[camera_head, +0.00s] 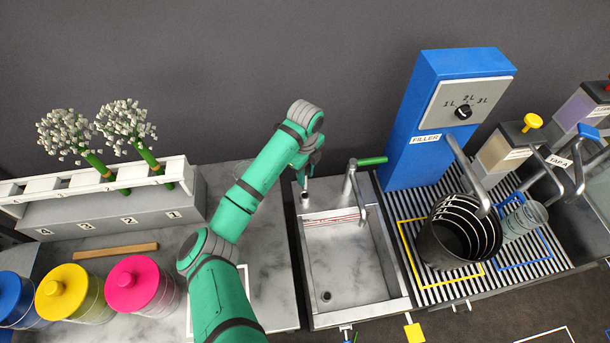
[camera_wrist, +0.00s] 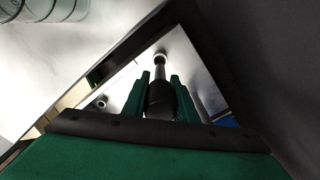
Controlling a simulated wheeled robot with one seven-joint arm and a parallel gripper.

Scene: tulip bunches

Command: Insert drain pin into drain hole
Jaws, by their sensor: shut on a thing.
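The steel sink (camera_head: 346,265) is right of my arm, with the dark round drain hole (camera_head: 326,296) in its floor near the front left. My gripper (camera_head: 305,172) is over the sink's back left corner, well behind the drain hole. In the wrist view, my gripper's green fingers (camera_wrist: 160,90) are shut on a dark-handled pin (camera_wrist: 160,101), which appears to be the drain pin. Its grey shaft points away from the fingers toward a pale round end. In the head view, the arm hides most of the pin. I cannot tell whether its end touches the sink's rim.
A tap with a green handle (camera_head: 372,161) stands at the sink's back, right of my gripper. The blue filler (camera_head: 405,130) and a black bucket (camera_head: 452,238) are farther right. Lidded jars, including a pink one (camera_head: 137,283), and a flower rack (camera_head: 120,219) are left. The sink basin is clear.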

